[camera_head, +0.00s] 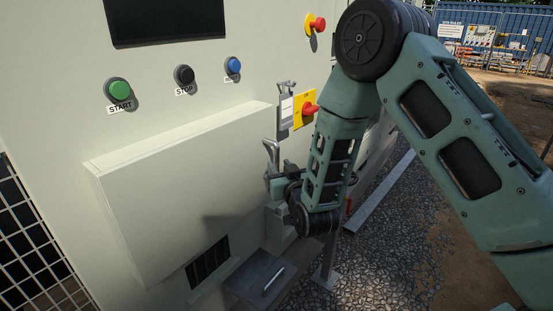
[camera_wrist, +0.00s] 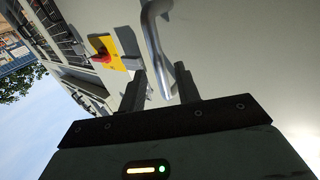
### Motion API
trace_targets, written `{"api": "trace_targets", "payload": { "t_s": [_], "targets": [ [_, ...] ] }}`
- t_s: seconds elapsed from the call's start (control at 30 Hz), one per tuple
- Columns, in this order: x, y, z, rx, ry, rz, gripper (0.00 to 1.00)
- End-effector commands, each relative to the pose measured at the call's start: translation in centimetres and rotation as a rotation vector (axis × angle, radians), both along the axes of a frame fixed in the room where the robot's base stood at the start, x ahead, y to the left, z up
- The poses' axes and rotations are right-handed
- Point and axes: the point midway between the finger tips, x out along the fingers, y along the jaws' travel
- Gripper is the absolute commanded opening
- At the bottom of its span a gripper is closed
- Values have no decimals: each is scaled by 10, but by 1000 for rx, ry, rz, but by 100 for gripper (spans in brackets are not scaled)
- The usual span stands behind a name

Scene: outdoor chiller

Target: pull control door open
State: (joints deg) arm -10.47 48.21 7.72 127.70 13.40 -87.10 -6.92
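The control door seems to be the raised cream panel (camera_head: 185,185) on the cabinet front; it stands proud of the wall, and I cannot tell whether it is ajar. A bent metal handle (camera_head: 270,150) is at its right edge, and it also shows in the wrist view (camera_wrist: 154,38). My gripper (camera_head: 276,180) is just below the visible top of the handle. In the wrist view my gripper's two dark fingers (camera_wrist: 160,88) are apart, with the handle's bar running down between or just beyond them. I cannot tell whether they touch it. My arm hides part of the handle's surroundings.
A red rotary switch on a yellow plate (camera_head: 304,109) is close above my gripper. A metal latch (camera_head: 285,105) is beside it. Green, black and blue buttons (camera_head: 184,75) and a red emergency knob (camera_head: 316,23) are higher. A grey ledge (camera_head: 262,277) juts out below. Gravel (camera_head: 400,235) lies right.

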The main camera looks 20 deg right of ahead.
Motion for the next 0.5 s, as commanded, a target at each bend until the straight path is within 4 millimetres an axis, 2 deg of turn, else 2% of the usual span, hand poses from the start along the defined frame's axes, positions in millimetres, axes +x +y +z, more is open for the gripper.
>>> {"api": "trace_targets", "payload": {
  "t_s": [0.1,0.2,0.5],
  "targets": [
    [18,1,2,0,-1,0,33],
    [27,1,1,-1,0,1,33],
    [35,2,0,-1,0,1,33]
  ]
}}
